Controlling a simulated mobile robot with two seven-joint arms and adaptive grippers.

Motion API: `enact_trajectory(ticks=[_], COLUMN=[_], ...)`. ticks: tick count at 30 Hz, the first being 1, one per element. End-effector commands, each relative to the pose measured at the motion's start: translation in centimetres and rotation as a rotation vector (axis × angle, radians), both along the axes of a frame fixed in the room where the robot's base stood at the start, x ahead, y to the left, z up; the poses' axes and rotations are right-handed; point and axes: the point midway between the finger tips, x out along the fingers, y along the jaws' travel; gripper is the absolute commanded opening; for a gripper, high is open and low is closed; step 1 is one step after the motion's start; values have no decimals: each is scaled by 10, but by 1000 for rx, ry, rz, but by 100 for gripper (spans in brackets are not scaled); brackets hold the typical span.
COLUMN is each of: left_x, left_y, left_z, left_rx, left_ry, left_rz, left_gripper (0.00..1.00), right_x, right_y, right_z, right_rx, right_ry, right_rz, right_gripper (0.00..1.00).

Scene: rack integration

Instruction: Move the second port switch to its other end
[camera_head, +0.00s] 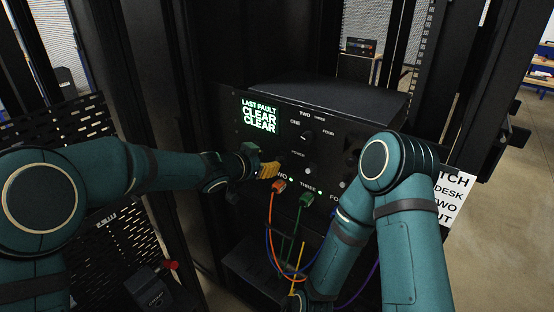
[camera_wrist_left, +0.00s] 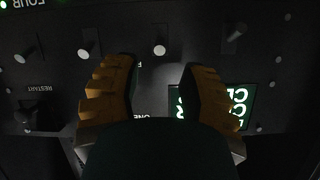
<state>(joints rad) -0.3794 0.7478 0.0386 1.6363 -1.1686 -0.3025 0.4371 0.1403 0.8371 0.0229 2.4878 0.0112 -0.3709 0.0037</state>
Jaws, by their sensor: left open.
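The rack device's black front panel (camera_head: 328,130) carries a row of small toggle switches. My left gripper (camera_head: 268,171) is open at the panel, its yellow fingers covering part of the switch row in the head view. In the left wrist view, which sees the panel upside down, the second port switch (camera_wrist_left: 160,48) is a pale-tipped lever. It lies between and beyond the fingertips of my left gripper (camera_wrist_left: 158,70), with no visible contact. Which end it rests at is unclear. My right arm (camera_head: 402,215) reaches down in front of the panel; its gripper is not visible.
Other toggles (camera_wrist_left: 90,45) flank it, with another (camera_wrist_left: 235,32) nearer the display. The lit display (camera_head: 260,116) reads "LAST FAULT CLEAR CLEAR". Orange (camera_head: 278,186) and green (camera_head: 307,198) plugs sit below, with cables hanging.

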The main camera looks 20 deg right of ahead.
Motion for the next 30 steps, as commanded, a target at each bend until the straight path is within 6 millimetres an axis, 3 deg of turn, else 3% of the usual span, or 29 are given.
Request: enact_trajectory(ticks=[10, 25, 28, 30], left_x=[30, 36, 36, 36], left_y=[-40, -48, -48, -48], left_z=[-19, -24, -24, -24], left_rx=[-1, -1, -1, -1], left_ry=[0, 0, -1, -1], left_rz=[-2, 0, 0, 0], left_gripper=[42, 41, 6, 0], right_x=[0, 0, 0, 0], right_y=[0, 0, 0, 0], right_z=[7, 8, 8, 8], right_rx=[1, 2, 2, 2], right_ry=[-1, -1, -1, -1], right_rz=[1, 1, 1, 1], right_gripper=[47, 47, 47, 47])
